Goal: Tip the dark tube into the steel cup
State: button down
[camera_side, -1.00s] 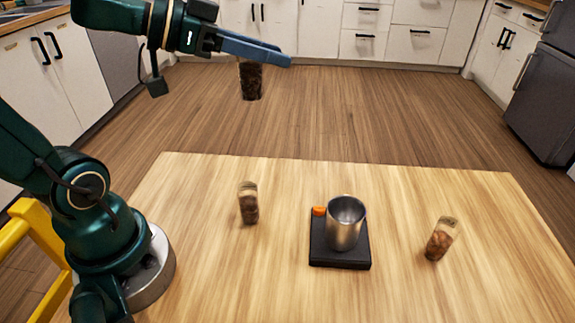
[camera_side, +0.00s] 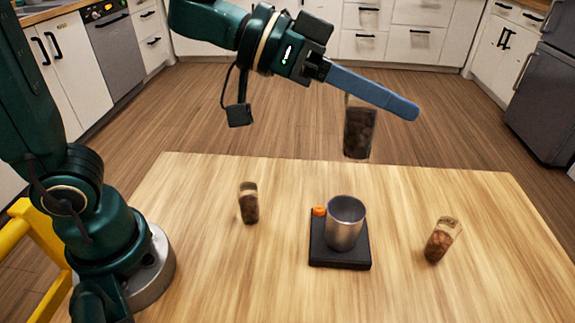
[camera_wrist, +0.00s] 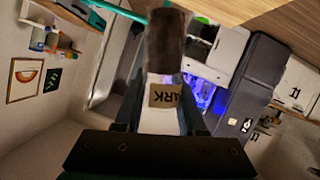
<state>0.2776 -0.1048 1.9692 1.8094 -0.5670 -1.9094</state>
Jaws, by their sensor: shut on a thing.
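My gripper (camera_side: 372,92) is shut on the dark tube (camera_side: 358,132), a clear tube with dark contents. The tube hangs upright in the air, above the far side of the table and beyond the steel cup. In the wrist view the dark tube (camera_wrist: 165,45) sits between the fingers, with a label ending in "ARK" facing the camera. The steel cup (camera_side: 345,228) stands upright and open on a black square base (camera_side: 340,259). The tube is apart from the cup, higher and slightly to its right in the side view.
A tube with brown contents (camera_side: 249,204) stands left of the cup. Another tube with lighter brown contents (camera_side: 441,241) stands to the right, looking tilted. A small orange piece (camera_side: 319,211) is at the base's back left corner. The wooden table (camera_side: 230,285) is otherwise clear.

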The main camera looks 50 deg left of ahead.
aim_at(369, 150)
jog(key=shift+n+g+h, duration=0.5)
jog(key=shift+g+h, duration=0.2)
jog(key=shift+h, duration=0.1)
jog(key=shift+s+d+f, duration=0.25)
jog(key=shift+d+f, duration=0.15)
jog(key=shift+f, duration=0.6)
jog(key=shift+s+d+f, duration=0.2)
jog(key=shift+d+f, duration=0.15)
jog(key=shift+f, duration=0.6)
jog(key=shift+s+d+f, duration=0.25)
jog(key=shift+d+f, duration=0.15)
jog(key=shift+f, duration=0.6)
jog(key=shift+f+n+g+h, duration=0.3)
jog(key=shift+f+n+h, duration=0.35)
jog(key=shift+f+n, duration=0.6)
jog(key=shift+f+n+g+h, duration=0.3)
jog(key=shift+f+n+h, duration=0.35)
jog(key=shift+f+n, duration=0.55)
